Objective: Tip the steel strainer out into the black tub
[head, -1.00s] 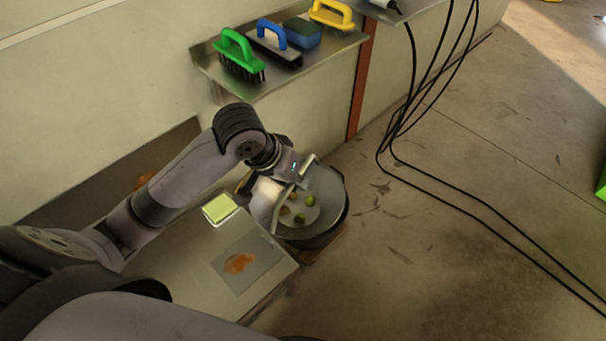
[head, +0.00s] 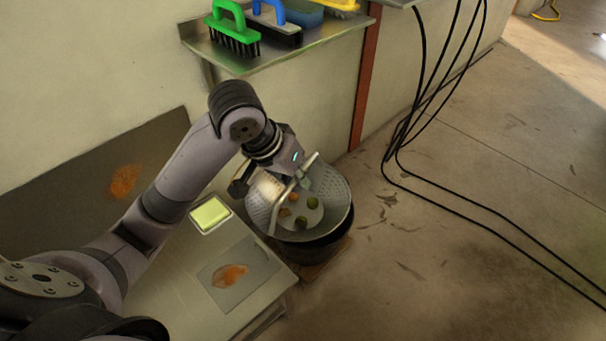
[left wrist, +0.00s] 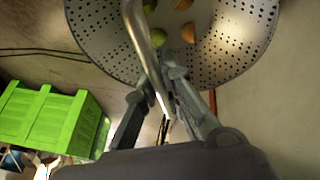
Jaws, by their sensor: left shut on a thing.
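The steel strainer (head: 335,200) is a perforated bowl with several small green and orange-brown fruits (head: 312,201) in it. It is over the black tub (head: 308,250), which stands low beside the table. My left gripper (head: 302,182) is shut on the strainer's bar handle. In the left wrist view the gripper (left wrist: 166,90) closes around the handle (left wrist: 140,35), and the strainer (left wrist: 232,50) shows above it with fruits inside. The strainer hides most of the tub's opening. My right gripper is not in view.
A table (head: 165,285) with a stained grey mat (head: 258,262) and a yellow-green sponge in a dish (head: 209,214) is at the left. A wall shelf (head: 300,50) holds several brushes. Black cables (head: 425,180) hang to the floor at right. A green crate (left wrist: 45,115) shows in the left wrist view.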

